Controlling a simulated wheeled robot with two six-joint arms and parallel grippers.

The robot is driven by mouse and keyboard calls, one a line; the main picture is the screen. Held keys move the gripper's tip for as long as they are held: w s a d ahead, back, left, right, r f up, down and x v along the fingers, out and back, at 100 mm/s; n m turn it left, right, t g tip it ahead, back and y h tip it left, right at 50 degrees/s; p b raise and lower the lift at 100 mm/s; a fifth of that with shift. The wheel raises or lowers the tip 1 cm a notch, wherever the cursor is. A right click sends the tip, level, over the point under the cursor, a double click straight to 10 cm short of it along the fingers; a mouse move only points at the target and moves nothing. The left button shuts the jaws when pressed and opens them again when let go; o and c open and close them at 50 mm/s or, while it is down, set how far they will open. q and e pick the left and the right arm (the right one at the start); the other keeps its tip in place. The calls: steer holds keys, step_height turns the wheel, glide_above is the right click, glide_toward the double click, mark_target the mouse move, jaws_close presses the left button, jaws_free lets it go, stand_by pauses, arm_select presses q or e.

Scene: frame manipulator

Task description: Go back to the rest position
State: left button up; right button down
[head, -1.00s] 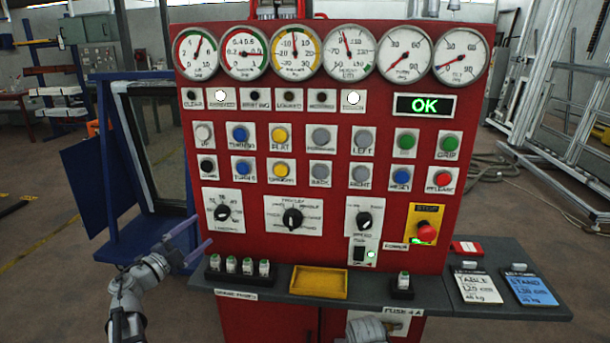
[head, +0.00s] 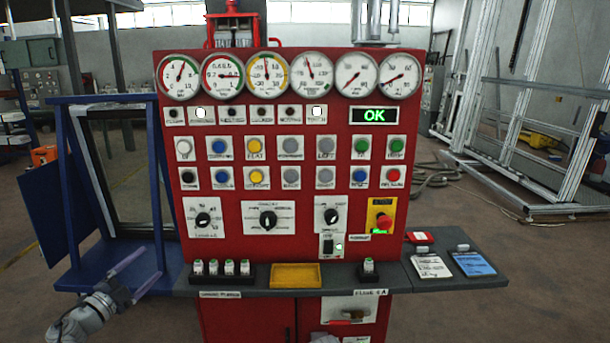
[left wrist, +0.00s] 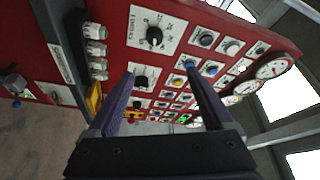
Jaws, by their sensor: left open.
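My left gripper (head: 138,270) is low at the left in the head view, in front of the blue frame and left of the red control panel (head: 290,187). It is open, with nothing between its fingers. In the left wrist view the open fingers (left wrist: 158,98) point toward the panel's knobs and buttons, apart from them. My right gripper cannot be made out; only a small pale part shows at the bottom edge of the head view.
A grey shelf (head: 390,279) below the panel carries a yellow tray (head: 296,264), several small fuses and two cards at the right. A blue frame (head: 75,190) stands at the left. The floor (head: 530,290) at the right is open.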

arm_select(q)
steer(key=shift+w+d+r+n+t+y, duration=1)
steer(key=shift+w+n+y, duration=0.85)
steer(key=shift+n+y, duration=0.95)
steer(key=d+f+n+g+y, duration=0.5)
steer(key=d+f+n+y, duration=0.1)
steer(key=f+n, duration=0.25)
steer(key=s+d+f+n+g+h, duration=0.1)
steer(key=s+d+f+g, duration=0.4)
steer(key=s+d+f, duration=0.3)
steer(key=s+d+f+n+g+h, duration=0.1)
steer(key=s+d+f+g, duration=0.5)
steer(key=d, duration=0.4)
steer(key=s+d+f+m+g+h+p, duration=0.1)
steer(key=s+d+g, duration=0.1)
steer(key=s+d, duration=0.35)
steer(key=s+d+f+m+g+h, duration=0.1)
steer(key=s+d+f+g, duration=0.15)
steer(key=s, duration=0.55)
step_height(320, 180, up, 15)
steer(key=p, duration=1.3)
steer(key=shift+w+d+f+p, duration=0.2)
steer(key=shift+w+d+p, duration=0.1)
arm_select(e)
step_height(320, 180, up, 15)
steer(key=shift+s+f, duration=0.15)
steer(key=shift+s, duration=0.2)
